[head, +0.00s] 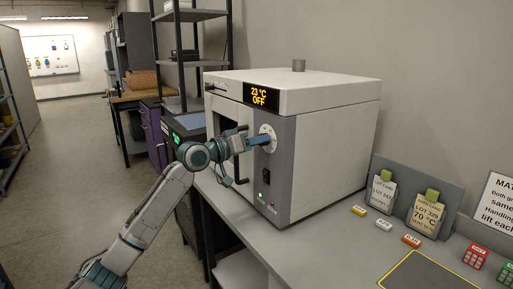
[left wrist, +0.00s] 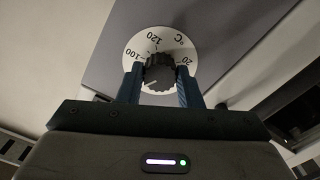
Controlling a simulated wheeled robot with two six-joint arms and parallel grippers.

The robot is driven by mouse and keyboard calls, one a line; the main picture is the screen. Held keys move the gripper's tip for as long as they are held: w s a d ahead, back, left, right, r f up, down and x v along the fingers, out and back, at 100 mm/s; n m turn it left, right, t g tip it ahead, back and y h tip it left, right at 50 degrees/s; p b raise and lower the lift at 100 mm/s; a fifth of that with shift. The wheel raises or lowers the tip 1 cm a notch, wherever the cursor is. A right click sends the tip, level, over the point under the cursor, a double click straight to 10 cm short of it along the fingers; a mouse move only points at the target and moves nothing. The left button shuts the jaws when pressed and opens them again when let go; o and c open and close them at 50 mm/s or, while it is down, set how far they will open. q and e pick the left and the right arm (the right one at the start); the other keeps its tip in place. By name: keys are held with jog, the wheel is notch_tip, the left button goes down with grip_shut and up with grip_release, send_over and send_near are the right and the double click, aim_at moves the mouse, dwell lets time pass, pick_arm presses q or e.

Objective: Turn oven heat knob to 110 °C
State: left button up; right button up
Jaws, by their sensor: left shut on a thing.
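The oven (head: 335,150) is a white and grey box on the bench. Its display (head: 262,97) reads 23 °C and OFF. My left gripper (head: 262,141) is at the front panel, over the white dial (head: 267,131). In the left wrist view, the dark ribbed heat knob (left wrist: 159,74) sits between the two fingers of my left gripper (left wrist: 158,84), which is shut on it. The white dial (left wrist: 145,44) around the knob shows 100, 120, 20 and °C. A pale line is on the knob's face; its exact reading is unclear. My right gripper is not in view.
The bench (head: 330,232) holds two lot cards in a stand (head: 452,202), one reading 70 °C. Small coloured tags, a red block (head: 476,256) and a dark mat (head: 425,275) lie to the right. A black switch (head: 266,176) is below the dial.

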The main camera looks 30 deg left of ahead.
pick_arm(q)
jog(key=shift+r+m+b, duration=0.15)
jog(key=shift+m+b, duration=1.2)
jog(key=shift+m, duration=2.65)
jog(key=shift+r+m+b, duration=0.1)
jog(key=shift+m+b, duration=1.2)
jog(key=shift+m, duration=2.7)
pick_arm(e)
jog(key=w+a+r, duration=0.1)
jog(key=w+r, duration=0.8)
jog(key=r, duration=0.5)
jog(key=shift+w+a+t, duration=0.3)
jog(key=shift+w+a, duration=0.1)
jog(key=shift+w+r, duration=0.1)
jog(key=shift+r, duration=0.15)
